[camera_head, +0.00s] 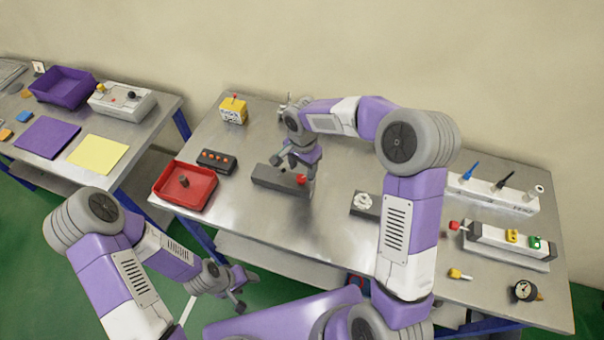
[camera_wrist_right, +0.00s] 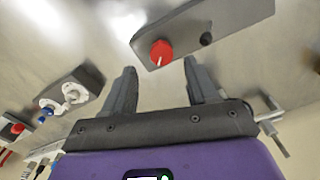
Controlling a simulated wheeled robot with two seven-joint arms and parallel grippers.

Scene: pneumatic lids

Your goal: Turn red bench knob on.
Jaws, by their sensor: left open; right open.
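The red bench knob (camera_head: 301,179) sits at the right end of a dark grey block (camera_head: 268,178) on the middle of the metal bench. In the right wrist view the red knob (camera_wrist_right: 161,52) has a pale pointer line and lies ahead of the fingers, on a grey plate (camera_wrist_right: 215,22) with a small black knob beside it. My right gripper (camera_head: 295,168) is above the block close to the knob; in the wrist view the right gripper (camera_wrist_right: 160,85) is open and empty, apart from the knob. My left gripper (camera_head: 238,290) is open and low, in front of the bench.
A red tray (camera_head: 160,199), a black button box (camera_head: 217,160) and a yellow box (camera_head: 234,112) stand to the left. A block with a white fitting (camera_head: 364,203) stands right of the knob block. Fixtures with levers and valves (camera_head: 497,247) fill the right end.

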